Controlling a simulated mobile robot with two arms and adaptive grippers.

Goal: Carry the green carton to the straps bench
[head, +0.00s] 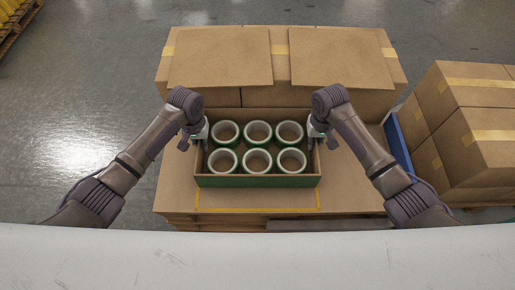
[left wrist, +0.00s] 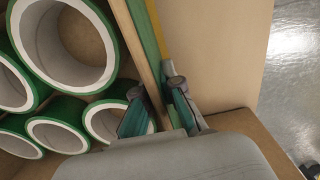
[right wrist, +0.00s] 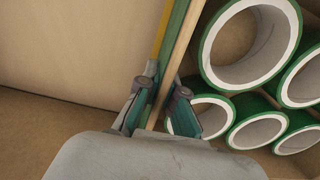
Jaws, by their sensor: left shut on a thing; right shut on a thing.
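The green carton (head: 256,181) is an open box with a green front, holding several green-edged tape rolls (head: 257,132) in two rows. It sits on a cardboard-topped stack in the middle of the head view. My left gripper (head: 200,137) is shut on the carton's left wall; in the left wrist view its fingers (left wrist: 155,110) straddle the wall's edge (left wrist: 147,50). My right gripper (head: 314,137) is shut on the right wall; in the right wrist view its fingers (right wrist: 160,108) straddle that wall (right wrist: 178,50). The carton looks level. I cannot make out the straps bench.
Closed cardboard boxes (head: 335,65) stand right behind the carton. More taped boxes (head: 480,135) are stacked at the right, beside a blue edge (head: 397,143). A pallet with yellow items (head: 14,22) is at the top left. The shiny floor (head: 75,110) at the left is clear.

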